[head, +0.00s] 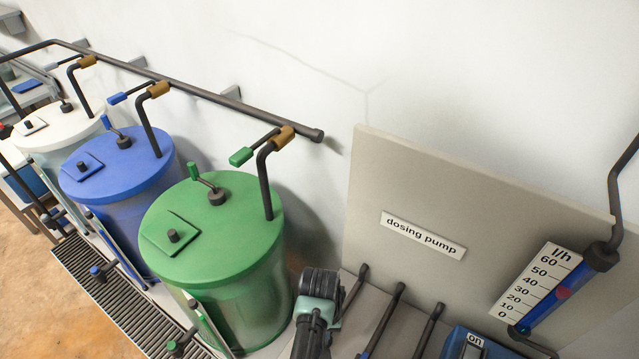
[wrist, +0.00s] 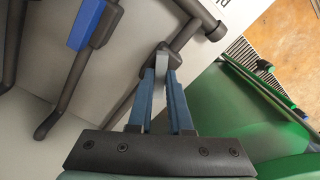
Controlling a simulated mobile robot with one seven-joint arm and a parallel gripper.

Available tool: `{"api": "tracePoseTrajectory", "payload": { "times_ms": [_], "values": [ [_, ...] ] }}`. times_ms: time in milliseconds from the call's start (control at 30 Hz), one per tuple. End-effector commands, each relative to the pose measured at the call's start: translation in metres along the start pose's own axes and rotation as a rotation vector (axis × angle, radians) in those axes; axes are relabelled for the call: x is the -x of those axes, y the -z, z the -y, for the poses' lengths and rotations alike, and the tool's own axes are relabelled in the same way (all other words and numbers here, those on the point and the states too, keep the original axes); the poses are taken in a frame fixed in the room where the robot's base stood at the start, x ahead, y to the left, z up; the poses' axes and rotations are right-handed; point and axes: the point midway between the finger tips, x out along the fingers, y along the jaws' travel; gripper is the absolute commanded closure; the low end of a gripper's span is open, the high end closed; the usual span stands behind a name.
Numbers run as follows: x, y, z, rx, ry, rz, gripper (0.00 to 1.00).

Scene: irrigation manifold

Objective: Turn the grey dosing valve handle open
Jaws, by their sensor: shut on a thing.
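In the wrist view my gripper (wrist: 162,78) has its two blue fingers close together around a light grey handle (wrist: 161,61). The handle sits at a dark valve body on a dark pipe (wrist: 185,37). The fingers hide much of the handle, so its angle is hard to tell. In the head view my arm's wrist shows at the bottom, beside the green tank; the fingertips and the grey handle are hidden there.
A blue handle (wrist: 86,24) on another pipe is close by at the left of the wrist view. The green tank (head: 217,240) stands left of my arm. The dosing pump panel (head: 400,190), a flow gauge (head: 545,295) and a blue "on" box (head: 480,345) are to the right.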

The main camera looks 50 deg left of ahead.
Motion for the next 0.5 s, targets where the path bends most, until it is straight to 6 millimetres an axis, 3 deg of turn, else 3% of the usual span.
{"api": "tracePoseTrajectory", "payload": {
  "times_ms": [500],
  "values": [
    [0.0014,0.0009,-0.0004,-0.43,0.0,-0.002,1.0]
  ]
}}
